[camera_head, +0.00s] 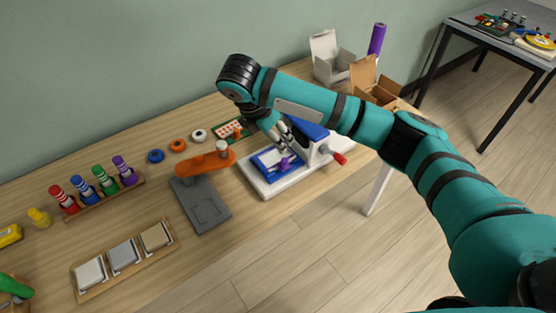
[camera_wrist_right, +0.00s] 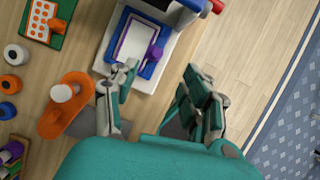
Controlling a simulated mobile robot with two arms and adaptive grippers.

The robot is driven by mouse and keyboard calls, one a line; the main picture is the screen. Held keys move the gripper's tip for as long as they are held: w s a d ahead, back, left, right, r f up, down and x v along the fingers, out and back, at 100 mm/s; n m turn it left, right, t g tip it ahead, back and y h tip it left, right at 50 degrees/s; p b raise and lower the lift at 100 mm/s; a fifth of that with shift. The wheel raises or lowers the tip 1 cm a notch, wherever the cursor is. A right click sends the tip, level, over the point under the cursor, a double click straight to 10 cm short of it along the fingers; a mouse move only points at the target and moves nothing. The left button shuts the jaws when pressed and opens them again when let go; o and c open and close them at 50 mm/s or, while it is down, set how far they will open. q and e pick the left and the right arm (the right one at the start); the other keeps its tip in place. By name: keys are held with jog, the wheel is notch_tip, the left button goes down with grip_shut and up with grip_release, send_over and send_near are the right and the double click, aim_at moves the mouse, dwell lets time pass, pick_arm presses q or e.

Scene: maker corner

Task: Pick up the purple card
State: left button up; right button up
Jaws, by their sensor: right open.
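A pale card with a purple edge (camera_wrist_right: 137,41) lies on the blue bed of a press in the right wrist view. A small purple knob (camera_wrist_right: 155,53) shows at its right side; I cannot tell whether it is part of the card. In the head view the purple-edged card (camera_head: 273,159) is small on the blue bed, below my right gripper (camera_head: 283,135). In the wrist view my right gripper (camera_wrist_right: 160,80) is open and empty, its fingers apart just short of the press's white base (camera_wrist_right: 105,66). My left gripper is not in view.
An orange stapler-like tool (camera_head: 207,161) on a grey base stands left of the press. The press has a red-tipped handle (camera_head: 339,158). Several ribbon rolls, a stamp rack (camera_head: 100,200) and a tray of pads (camera_head: 163,252) lie further left. Open boxes (camera_head: 375,84) stand behind.

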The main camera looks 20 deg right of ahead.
send_over(284, 160)
jog(key=f, duration=0.6)
jog(key=shift+s+a+f+p, duration=0.3)
jog(key=shift+a+p, duration=0.1)
jog(key=f, duration=0.2)
jog(key=f+p, duration=0.1)
jog(key=f, duration=0.1)
jog(key=shift+w+d+f, duration=0.15)
jog(key=shift+d+f, duration=0.05)
jog(key=shift+f, duration=0.15)
jog(key=shift+w+d+f, duration=0.1)
jog(key=shift+d+f, duration=0.1)
jog(key=shift+f, duration=0.25)
grip_shut()
jog(key=shift+r, duration=0.1)
